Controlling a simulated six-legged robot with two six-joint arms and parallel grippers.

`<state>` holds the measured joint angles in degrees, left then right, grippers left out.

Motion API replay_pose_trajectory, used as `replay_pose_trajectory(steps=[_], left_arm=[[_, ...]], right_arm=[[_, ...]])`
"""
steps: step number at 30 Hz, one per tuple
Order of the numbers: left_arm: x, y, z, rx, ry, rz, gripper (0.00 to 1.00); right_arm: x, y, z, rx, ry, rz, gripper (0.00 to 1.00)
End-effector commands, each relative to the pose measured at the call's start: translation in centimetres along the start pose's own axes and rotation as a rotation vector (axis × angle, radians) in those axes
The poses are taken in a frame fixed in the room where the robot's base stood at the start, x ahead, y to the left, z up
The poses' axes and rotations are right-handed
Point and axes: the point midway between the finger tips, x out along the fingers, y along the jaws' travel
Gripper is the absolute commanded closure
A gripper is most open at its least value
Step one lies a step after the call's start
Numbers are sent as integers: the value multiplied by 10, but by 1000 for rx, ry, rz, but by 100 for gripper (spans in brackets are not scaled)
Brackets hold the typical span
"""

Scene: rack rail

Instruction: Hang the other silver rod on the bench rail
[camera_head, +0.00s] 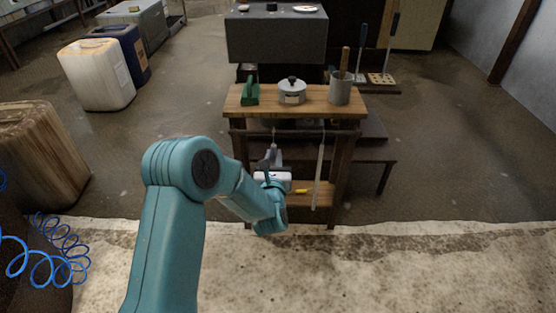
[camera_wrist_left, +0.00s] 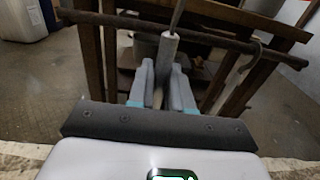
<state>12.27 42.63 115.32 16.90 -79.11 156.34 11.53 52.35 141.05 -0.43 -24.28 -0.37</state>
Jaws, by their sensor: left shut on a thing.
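The bench rail (camera_head: 290,133) runs along the near side of the wooden bench, below its top; it also crosses the top of the left wrist view (camera_wrist_left: 110,18). One silver rod (camera_head: 319,178) hangs from the rail's right part, its hook (camera_wrist_left: 252,56) over the bar. My left gripper (camera_head: 271,162) is shut on the other silver rod (camera_wrist_left: 168,48), just below the rail's left part. This rod is upright, its thin hook rising past the rail. The hook's tip is out of the wrist view, so I cannot tell whether it bears on the rail. My right gripper is not in view.
On the bench top (camera_head: 240,109) stand a green object (camera_head: 250,92), a lidded pot (camera_head: 291,92) and a grey cup (camera_head: 340,90) with a wooden handle in it. A small yellow object (camera_head: 302,190) lies on the lower shelf. Canisters (camera_head: 95,75) stand at left.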

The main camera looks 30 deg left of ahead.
Motion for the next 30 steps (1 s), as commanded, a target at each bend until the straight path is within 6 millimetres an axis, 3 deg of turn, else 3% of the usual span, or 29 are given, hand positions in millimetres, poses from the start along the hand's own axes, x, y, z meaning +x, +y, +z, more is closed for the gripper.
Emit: replay_pose_trajectory(steps=[1, 7, 14, 30], left_arm=[[1, 3, -19, 1, 0, 6, 100], [2, 8, -36, 2, 2, 15, 100], [9, 8, -34, 2, 3, 14, 100], [50, 9, -35, 2, 3, 11, 100]], right_arm=[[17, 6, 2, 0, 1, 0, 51], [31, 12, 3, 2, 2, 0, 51], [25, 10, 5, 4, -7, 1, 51], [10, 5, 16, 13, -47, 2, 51]])
